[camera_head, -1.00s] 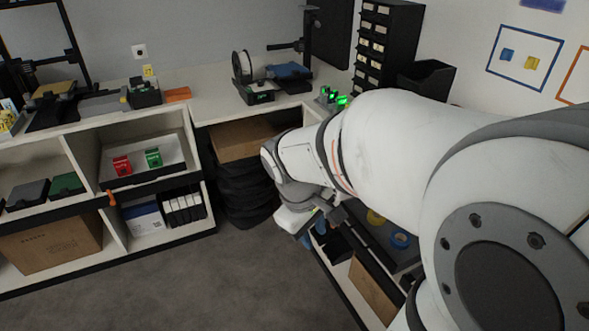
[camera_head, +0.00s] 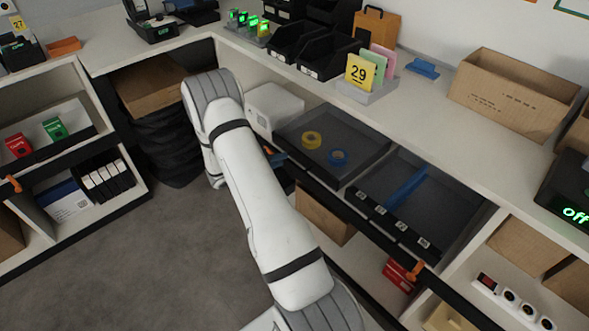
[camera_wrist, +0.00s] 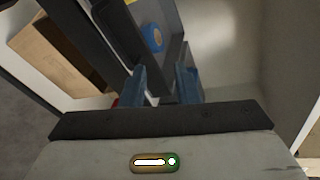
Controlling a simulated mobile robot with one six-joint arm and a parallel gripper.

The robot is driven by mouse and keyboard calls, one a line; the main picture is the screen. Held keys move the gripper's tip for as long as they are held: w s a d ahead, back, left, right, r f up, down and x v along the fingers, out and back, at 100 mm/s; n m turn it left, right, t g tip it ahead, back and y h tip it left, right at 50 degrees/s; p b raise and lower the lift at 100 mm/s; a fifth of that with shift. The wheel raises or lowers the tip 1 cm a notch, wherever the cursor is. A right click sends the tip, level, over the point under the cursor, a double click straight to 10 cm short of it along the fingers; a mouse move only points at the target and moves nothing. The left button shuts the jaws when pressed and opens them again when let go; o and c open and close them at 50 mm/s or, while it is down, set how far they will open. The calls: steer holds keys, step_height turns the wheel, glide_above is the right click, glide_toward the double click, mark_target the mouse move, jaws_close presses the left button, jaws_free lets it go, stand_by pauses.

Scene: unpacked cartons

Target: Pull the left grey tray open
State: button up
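The left grey tray (camera_head: 352,164) sits in the shelf bay under the white counter, with a yellow tape roll (camera_head: 312,140) and a blue tape roll (camera_head: 338,156) in it. My arm stretches across the head view and hides most of my gripper; a bit of blue finger shows by the tray's left front. In the wrist view, the two blue fingers of my gripper (camera_wrist: 163,86) are apart, with part of the tray (camera_wrist: 173,52) beyond and between them. The blue tape roll also shows there (camera_wrist: 152,38). I cannot tell whether the fingers touch the tray.
A second grey tray (camera_head: 452,205) with a blue item is to the right. An orange clip (camera_head: 415,271) is on the shelf edge below it. A cardboard box (camera_head: 324,212) stands under the left tray. The floor (camera_head: 150,260) to the left is clear.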

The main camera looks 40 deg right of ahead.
mark_target(294, 164)
step_height(294, 164, down, 8)
steer(key=w+d+n+t, duration=0.1)
steer(key=w+n+t, duration=0.1)
steer(key=n, duration=0.3)
steer(key=shift+h, duration=0.4)
steer(key=x, duration=0.2)
steer(key=b+x, duration=0.1)
steer(key=x, duration=0.4)
steer(key=shift+s+d+r, duration=0.1)
steer(key=shift+s+d, duration=0.1)
steer(key=shift+d, duration=0.25)
steer(key=shift+c, duration=0.3)
jaws_close()
